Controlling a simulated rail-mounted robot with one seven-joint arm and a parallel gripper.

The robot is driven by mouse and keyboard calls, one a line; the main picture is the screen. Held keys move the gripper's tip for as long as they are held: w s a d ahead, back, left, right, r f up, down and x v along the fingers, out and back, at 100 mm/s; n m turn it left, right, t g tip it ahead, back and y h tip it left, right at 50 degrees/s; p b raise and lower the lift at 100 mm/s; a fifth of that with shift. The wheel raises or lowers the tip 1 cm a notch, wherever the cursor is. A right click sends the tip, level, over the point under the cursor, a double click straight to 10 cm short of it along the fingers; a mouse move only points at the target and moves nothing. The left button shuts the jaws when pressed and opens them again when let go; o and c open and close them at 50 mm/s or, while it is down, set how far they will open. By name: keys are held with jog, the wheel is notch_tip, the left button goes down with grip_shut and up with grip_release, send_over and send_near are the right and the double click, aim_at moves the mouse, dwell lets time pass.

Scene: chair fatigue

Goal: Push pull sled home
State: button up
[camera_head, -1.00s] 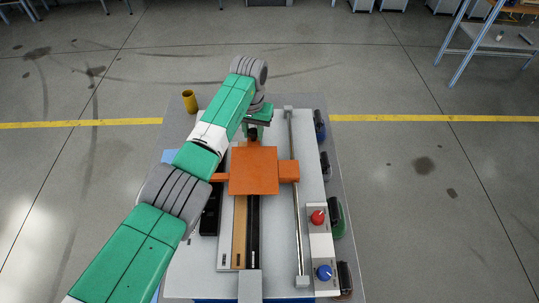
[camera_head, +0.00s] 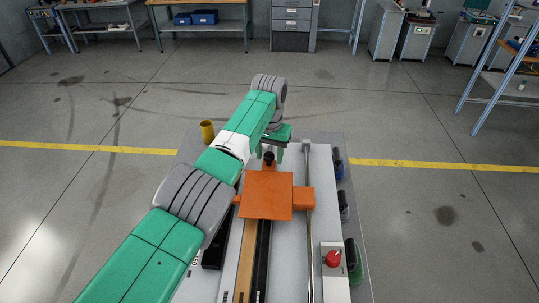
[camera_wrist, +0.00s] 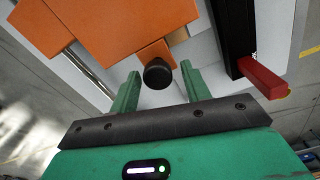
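The orange sled (camera_head: 266,194) sits across the rails of the fixture on the bench, in the head view. A black knob (camera_head: 268,158) stands out from its far side. In the wrist view the sled (camera_wrist: 105,35) fills the upper left and the knob (camera_wrist: 158,74) points towards the camera. My gripper (camera_head: 271,150) is at the far end of the sled, beside the knob. In the wrist view its green fingers (camera_wrist: 160,78) are spread, one on each side of the knob, with visible gaps. Their depth relative to the knob is hard to judge.
A metal rod (camera_head: 309,225) runs along the fixture's right side. A red button (camera_head: 332,259) sits on a box at the right front. A yellow cup (camera_head: 207,130) stands at the bench's far left corner. A red bar (camera_wrist: 262,77) is right of my gripper in the wrist view.

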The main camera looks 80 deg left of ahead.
jog(key=shift+d, duration=0.1)
notch_tip(320, 180, up, 8)
jog(key=shift+f, duration=0.1)
dwell(0.3)
dwell(0.5)
